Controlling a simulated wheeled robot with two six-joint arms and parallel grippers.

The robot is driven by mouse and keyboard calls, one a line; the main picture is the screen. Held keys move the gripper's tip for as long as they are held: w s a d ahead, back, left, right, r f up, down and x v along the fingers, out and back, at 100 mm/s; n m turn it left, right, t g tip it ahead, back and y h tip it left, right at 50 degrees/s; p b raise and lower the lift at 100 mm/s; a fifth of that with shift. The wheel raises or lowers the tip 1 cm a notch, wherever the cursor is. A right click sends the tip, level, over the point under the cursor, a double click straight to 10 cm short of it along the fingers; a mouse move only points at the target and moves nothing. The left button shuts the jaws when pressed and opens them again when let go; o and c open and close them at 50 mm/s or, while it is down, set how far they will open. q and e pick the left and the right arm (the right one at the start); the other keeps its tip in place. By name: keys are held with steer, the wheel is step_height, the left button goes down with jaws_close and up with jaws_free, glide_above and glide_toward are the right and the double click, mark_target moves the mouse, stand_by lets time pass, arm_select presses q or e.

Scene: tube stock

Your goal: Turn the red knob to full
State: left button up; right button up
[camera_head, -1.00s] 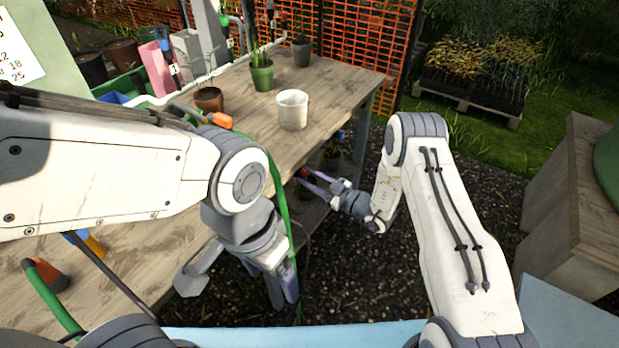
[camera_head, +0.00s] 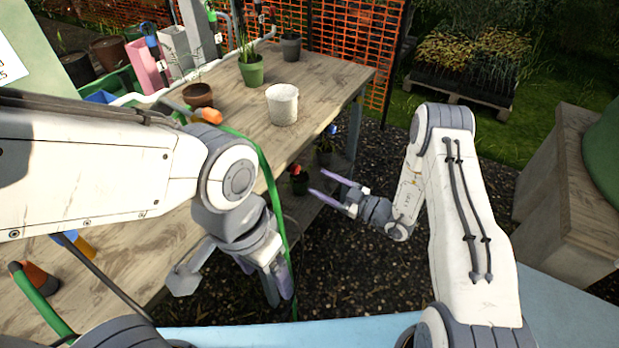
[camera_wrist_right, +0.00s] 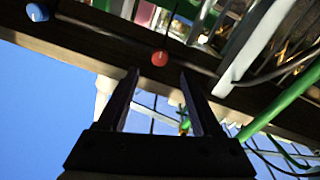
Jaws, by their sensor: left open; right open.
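The red knob (camera_wrist_right: 160,57) shows in the right wrist view as a small round red cap on a dark beam, just past and between the tips of my open, empty right gripper (camera_wrist_right: 158,74). A gap shows between tips and knob. In the head view the red knob (camera_head: 295,169) shows small below the table's edge, left of my right gripper (camera_head: 316,182), whose fingers point left at it, apart from it. My left gripper (camera_head: 231,287) is open and empty at the table's front edge, far from the knob.
A blue knob (camera_wrist_right: 38,12) sits on the same beam, left of the red one. A green hose (camera_head: 272,190) hangs beside my left gripper. A white pot (camera_head: 283,104) and green pot (camera_head: 251,70) stand on the wooden table (camera_head: 325,85). Plants in pots (camera_head: 324,157) stand beneath it.

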steer(key=shift+v, duration=1.55)
